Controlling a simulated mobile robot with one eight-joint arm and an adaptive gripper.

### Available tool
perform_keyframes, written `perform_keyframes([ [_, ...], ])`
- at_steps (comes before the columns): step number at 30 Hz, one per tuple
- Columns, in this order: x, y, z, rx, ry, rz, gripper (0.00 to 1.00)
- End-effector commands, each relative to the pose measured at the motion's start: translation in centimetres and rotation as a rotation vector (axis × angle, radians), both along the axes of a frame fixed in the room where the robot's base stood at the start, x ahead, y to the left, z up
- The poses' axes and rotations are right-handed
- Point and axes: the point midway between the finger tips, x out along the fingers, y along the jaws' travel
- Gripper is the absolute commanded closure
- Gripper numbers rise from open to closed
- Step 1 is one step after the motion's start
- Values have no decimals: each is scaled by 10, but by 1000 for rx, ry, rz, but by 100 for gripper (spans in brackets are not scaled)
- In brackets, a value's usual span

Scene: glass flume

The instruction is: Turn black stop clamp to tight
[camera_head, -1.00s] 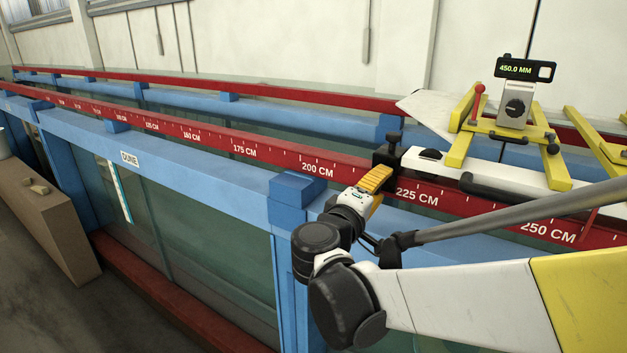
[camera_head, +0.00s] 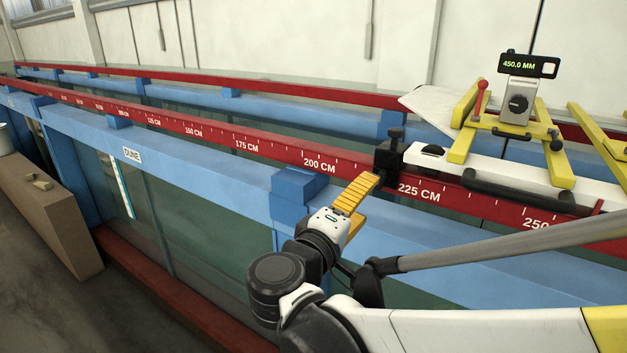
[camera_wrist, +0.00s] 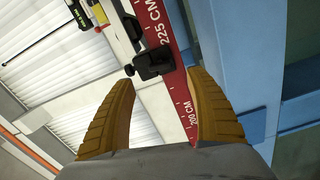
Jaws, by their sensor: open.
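The black stop clamp (camera_head: 388,157) sits on the red scale rail just left of the 225 CM mark, with a small black knob (camera_head: 395,133) on top. In the wrist view the clamp (camera_wrist: 154,63) lies beyond the fingertips, roughly between their lines, with its knob (camera_wrist: 130,70) to the left. My gripper (camera_head: 368,184) is in front of the rail, its yellow ribbed fingers pointing up at the clamp from the lower left. In the wrist view my gripper (camera_wrist: 160,82) is open, with nothing between the fingers. I cannot tell how tight the clamp is.
The white-and-yellow carriage (camera_head: 500,172) with a 450.0 MM display (camera_head: 520,65) and red lever (camera_head: 481,98) stands right of the clamp. A blue block (camera_head: 297,184) rises from the flume frame left of my gripper. The rail (camera_head: 215,140) is clear further left.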

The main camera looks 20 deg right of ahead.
Motion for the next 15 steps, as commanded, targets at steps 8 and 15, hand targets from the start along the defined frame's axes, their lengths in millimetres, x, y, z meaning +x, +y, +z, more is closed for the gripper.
perform_keyframes([
  [8,-16,21,0,0,0,0,35],
  [15,-16,21,0,0,0,-1,35],
])
